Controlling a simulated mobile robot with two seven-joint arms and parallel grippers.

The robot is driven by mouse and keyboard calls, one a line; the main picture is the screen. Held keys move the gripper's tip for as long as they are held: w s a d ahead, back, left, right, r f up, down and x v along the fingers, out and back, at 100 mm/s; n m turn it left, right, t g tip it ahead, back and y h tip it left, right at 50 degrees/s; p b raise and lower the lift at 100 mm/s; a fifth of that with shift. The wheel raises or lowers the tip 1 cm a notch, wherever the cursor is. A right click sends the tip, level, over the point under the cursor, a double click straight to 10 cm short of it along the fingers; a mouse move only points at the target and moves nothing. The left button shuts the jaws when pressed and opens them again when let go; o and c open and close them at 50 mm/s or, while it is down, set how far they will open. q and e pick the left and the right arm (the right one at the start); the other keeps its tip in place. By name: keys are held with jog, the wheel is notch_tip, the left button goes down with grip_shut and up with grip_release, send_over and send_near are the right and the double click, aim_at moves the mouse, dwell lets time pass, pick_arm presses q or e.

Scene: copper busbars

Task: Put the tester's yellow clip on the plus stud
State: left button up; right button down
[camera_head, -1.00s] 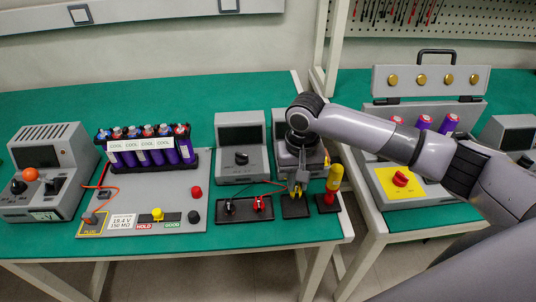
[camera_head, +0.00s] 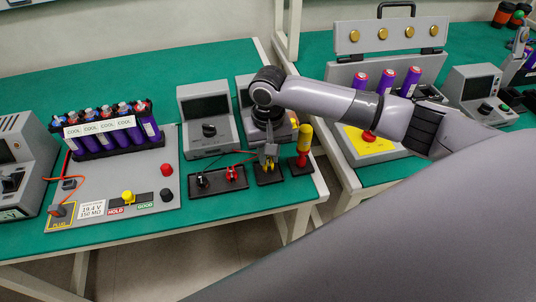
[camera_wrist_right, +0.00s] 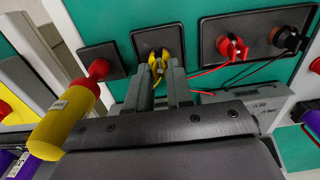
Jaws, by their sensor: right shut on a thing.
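My right gripper (camera_head: 269,160) is shut on the yellow clip (camera_head: 264,183) at the small dark pad (camera_head: 270,176). In the right wrist view the yellow clip (camera_wrist_right: 158,62) sits between the fingertips over its dark pad, with a yellow lead trailing from it. I cannot tell whether the clip is lifted off the pad. A yellow-edged plate lettered PLUS (camera_head: 61,222) lies at the left of the grey board, with a dark block and orange wire on it. A grey tester-like box with a screen (camera_head: 207,120) stands behind the clips. My left gripper is out of view.
A black clip (camera_head: 202,180) and a red clip (camera_head: 231,172) rest on a dark strip left of my gripper. A yellow cylinder on a red stem (camera_head: 304,142) stands close on its right. The board (camera_head: 95,190) carries purple cells in a rack.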

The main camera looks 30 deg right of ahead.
jog(key=shift+f, duration=0.25)
dwell(0.3)
jog(key=shift+f+p, duration=0.2)
jog(key=shift+p, duration=0.3)
jog(key=shift+f, duration=0.1)
jog(key=shift+f+p, duration=0.2)
jog(key=shift+p, duration=0.3)
